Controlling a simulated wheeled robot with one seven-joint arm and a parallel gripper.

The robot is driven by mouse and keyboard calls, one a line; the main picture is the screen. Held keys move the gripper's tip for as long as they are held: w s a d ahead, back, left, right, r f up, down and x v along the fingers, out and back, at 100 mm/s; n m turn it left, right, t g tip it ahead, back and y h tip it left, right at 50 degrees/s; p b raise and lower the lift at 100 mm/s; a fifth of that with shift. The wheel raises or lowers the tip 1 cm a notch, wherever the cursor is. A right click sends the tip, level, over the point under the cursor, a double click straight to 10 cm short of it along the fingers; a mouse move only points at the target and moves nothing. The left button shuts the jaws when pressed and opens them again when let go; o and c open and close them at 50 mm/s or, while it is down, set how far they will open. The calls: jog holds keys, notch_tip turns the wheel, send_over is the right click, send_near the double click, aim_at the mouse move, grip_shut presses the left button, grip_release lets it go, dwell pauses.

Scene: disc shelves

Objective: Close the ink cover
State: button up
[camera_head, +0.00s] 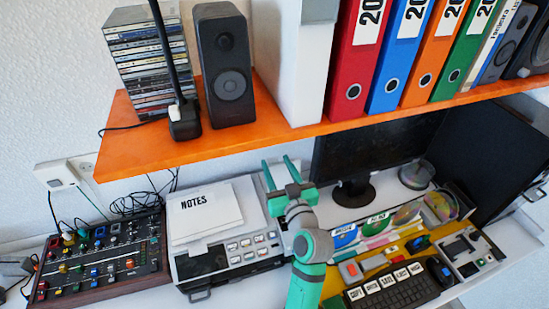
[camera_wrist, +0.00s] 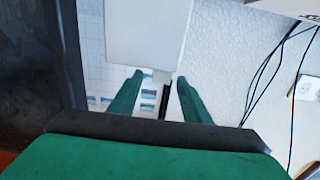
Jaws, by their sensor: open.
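The printer-like machine (camera_head: 250,258) stands on the desk left of my gripper. It is pale, with a dark front, a row of small labelled buttons and a white NOTES pad (camera_head: 203,212) on top. I cannot make out clearly which part is the ink cover or how far open it is. My gripper (camera_head: 281,172) is open and empty beside the machine's back right, its fingers pointing away and upward in the head view. In the wrist view, a pale flat panel (camera_wrist: 148,35) lies beyond the spread fingers (camera_wrist: 159,77); I cannot tell what it belongs to.
An orange shelf (camera_head: 300,133) with a speaker (camera_head: 224,75) and several binders runs above the desk. A monitor (camera_head: 380,148) stands right of my gripper. A control panel with knobs (camera_head: 100,262) is at the left, and a keyboard (camera_head: 392,293) at the lower right. Cables hang by the wall.

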aim_at(274, 159)
jog(key=shift+a+x, duration=0.25)
jog(key=shift+x, duration=0.9)
jog(key=shift+w, duration=0.45)
jog(key=shift+c, duration=0.6)
grip_shut()
jog(key=shift+w, duration=0.1)
